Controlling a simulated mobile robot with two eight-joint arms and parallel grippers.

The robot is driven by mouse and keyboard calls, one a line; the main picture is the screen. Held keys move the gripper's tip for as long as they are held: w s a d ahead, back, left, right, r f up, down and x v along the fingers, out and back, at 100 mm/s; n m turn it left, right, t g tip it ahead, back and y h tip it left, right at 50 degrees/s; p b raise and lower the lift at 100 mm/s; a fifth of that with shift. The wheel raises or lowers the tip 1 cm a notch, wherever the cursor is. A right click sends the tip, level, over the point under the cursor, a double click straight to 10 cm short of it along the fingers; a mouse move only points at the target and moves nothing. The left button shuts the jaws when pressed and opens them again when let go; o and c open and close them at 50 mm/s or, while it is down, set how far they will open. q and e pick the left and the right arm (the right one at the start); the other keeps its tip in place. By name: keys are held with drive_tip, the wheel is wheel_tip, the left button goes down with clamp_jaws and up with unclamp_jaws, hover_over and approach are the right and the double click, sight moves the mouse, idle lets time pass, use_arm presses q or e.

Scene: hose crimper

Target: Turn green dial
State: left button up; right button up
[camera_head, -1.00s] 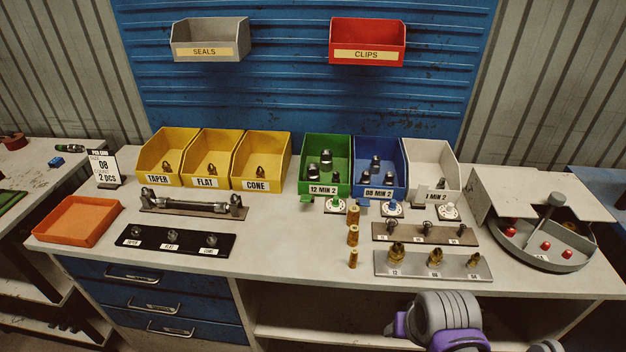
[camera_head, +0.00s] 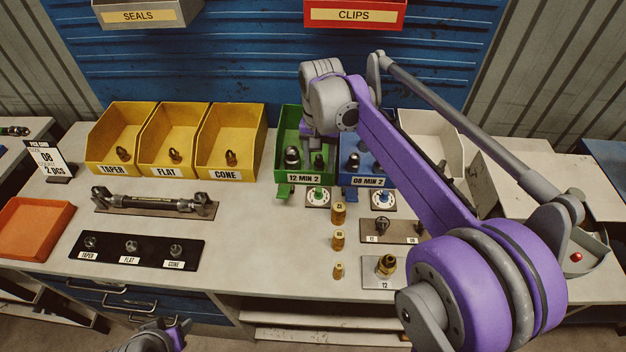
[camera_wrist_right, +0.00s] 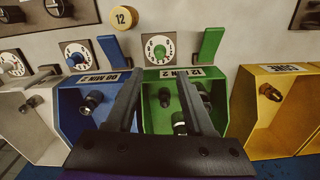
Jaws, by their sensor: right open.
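The green dial (camera_head: 318,194) is a small knob on a white numbered plate in front of the green bin (camera_head: 284,150), which is labelled 12 MIN 2. In the right wrist view the dial (camera_wrist_right: 159,48) shows beyond my fingertips, with the green lever (camera_wrist_right: 210,45) beside it. My right gripper (camera_wrist_right: 161,78) is open, its two fingers over the green bin and apart from the dial. In the head view my right gripper (camera_head: 318,138) hangs at the green bin and hides part of it.
The blue bin (camera_head: 368,181) and its blue-knobbed dial (camera_head: 375,198) stand close to the right. The yellow CONE bin (camera_head: 224,174) stands to the left. Brass fittings (camera_head: 338,213) stand just in front of the dial. My right arm hides much of the bench's right side.

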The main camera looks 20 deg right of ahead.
sight(319, 189)
wheel_tip(319, 189, down, 10)
drive_tip(key=shift+r, duration=0.25)
clamp_jaws()
idle(0.3)
